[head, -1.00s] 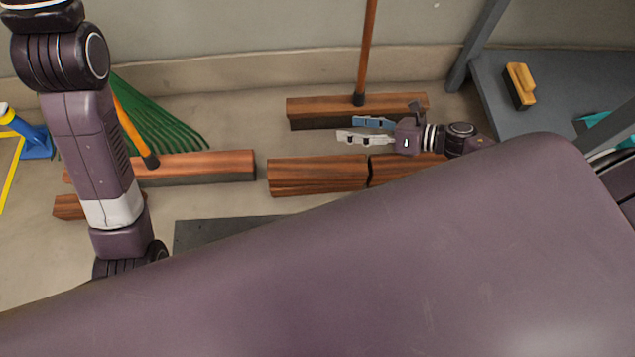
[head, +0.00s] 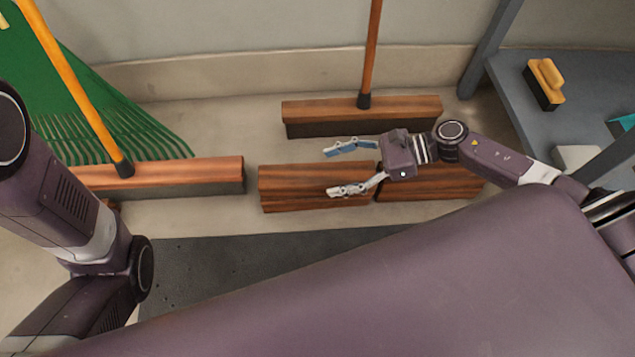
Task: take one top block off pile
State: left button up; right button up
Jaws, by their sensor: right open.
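A pile of brown wooden blocks lies on the floor in the middle, with a left block (head: 285,185) and a right block (head: 440,183) set end to end with a narrow gap. Dark lines run along their front faces; I cannot tell how many layers there are. My right gripper (head: 338,169) is open and empty, pointing left over the right part of the left block. Its blue finger is on the wall side and its white finger on the near side. I cannot tell its height above the block. My left arm shows at left, but its gripper is not in view.
A push broom (head: 300,110) stands behind the pile near the wall. Another broom (head: 205,172) and a green rake (head: 60,90) are at left. A grey shelf (head: 505,75) with a yellow-and-black brush (head: 544,82) is at right. A dark mat (head: 230,262) lies in front.

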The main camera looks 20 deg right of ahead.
aim_at(322, 174)
jog(key=shift+f+b+x, duration=0.2)
jog(key=shift+b+x, duration=0.4)
jog(key=shift+x, duration=0.65)
jog(key=shift+w+a, duration=0.2)
jog(key=shift+a, duration=0.05)
jog(key=c, duration=1.7)
jog(key=shift+r, duration=0.1)
grip_shut()
